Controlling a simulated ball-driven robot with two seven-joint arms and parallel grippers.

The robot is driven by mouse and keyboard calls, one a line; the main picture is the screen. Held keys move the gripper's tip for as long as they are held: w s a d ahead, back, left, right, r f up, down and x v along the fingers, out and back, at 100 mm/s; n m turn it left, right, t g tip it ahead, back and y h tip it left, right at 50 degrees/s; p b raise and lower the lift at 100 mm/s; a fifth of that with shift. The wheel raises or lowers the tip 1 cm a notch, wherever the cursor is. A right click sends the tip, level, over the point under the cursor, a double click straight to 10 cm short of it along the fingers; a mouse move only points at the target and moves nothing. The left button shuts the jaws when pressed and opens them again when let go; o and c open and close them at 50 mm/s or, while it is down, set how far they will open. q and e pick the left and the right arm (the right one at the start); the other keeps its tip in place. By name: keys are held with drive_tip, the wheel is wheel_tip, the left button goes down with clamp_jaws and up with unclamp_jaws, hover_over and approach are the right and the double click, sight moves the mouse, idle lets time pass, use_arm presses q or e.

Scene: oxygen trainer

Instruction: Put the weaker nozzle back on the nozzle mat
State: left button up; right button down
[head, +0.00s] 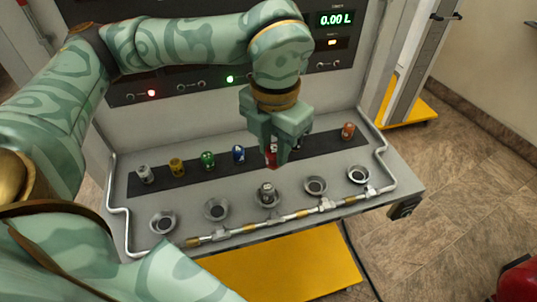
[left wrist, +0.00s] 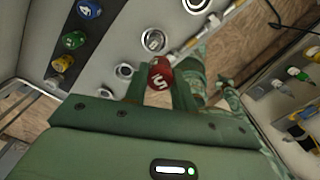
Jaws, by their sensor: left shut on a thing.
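My left gripper (head: 277,152) points down over the dark nozzle mat (head: 300,152). It is shut on a red nozzle (head: 271,151), which also shows between the fingers in the left wrist view (left wrist: 160,76) with a white 5 on it. The fingers partly hide it in the head view, and I cannot tell whether it touches the mat. On the mat stand a grey-white nozzle (head: 144,174), a yellow one (head: 177,166), a green one (head: 208,159), a blue one (head: 239,155) and, far right, an orange one (head: 348,131). My right gripper is not in view.
A row of round metal cups runs along the front of the panel. The middle cup holds a grey piece (head: 267,190); the cup right of it (head: 315,186) looks empty. A metal pipe (head: 285,218) runs along the front edge. The lit display (head: 335,19) reads 0.00 L.

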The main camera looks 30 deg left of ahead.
use_arm(q)
drive_tip(key=shift+r+n, duration=0.1)
drive_tip(key=shift+n, duration=1.1)
drive_tip(key=w+a+f, duration=0.2)
drive_tip(key=w+f, duration=0.1)
drive_tip(key=w+a+f+b, duration=0.1)
drive_tip(key=w+a+f, duration=0.2)
drive_tip(key=w, duration=0.1)
drive_tip(key=w+a+f, duration=0.2)
drive_tip(key=w+a, duration=0.1)
drive_tip(key=shift+w+f, duration=0.15)
drive_tip(key=shift+f, duration=0.25)
drive_tip(key=shift+w+f, duration=0.1)
drive_tip(key=shift+f, duration=0.05)
drive_tip(key=f, duration=0.2)
drive_tip(key=f+b, duration=0.1)
drive_tip(key=f, duration=0.1)
drive_tip(key=shift+w+a, duration=0.25)
drive_tip(key=shift+a, duration=0.05)
drive_tip(key=shift+r, duration=0.1)
drive_tip(key=o, duration=1)
